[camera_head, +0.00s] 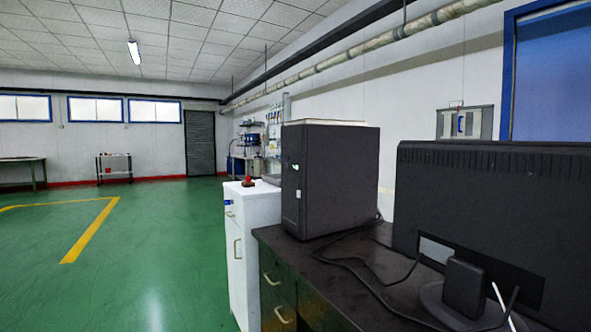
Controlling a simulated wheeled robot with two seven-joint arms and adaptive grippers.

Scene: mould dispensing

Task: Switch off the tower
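A black computer tower (342,178) stands upright on a dark desk (330,262) at the right of the head view. Its narrow front faces left and carries a small green-white mark (296,167) and a small light patch (298,193) below it. I cannot tell which of these is a switch or whether the tower is on. Neither of my grippers shows in this view.
A black monitor (500,205), seen from behind, stands right of the tower, with loose cables (365,268) across the desk. A white cabinet (252,235) stands beyond the desk, with a small red object (248,181) on top. Green floor (140,265) at left is clear.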

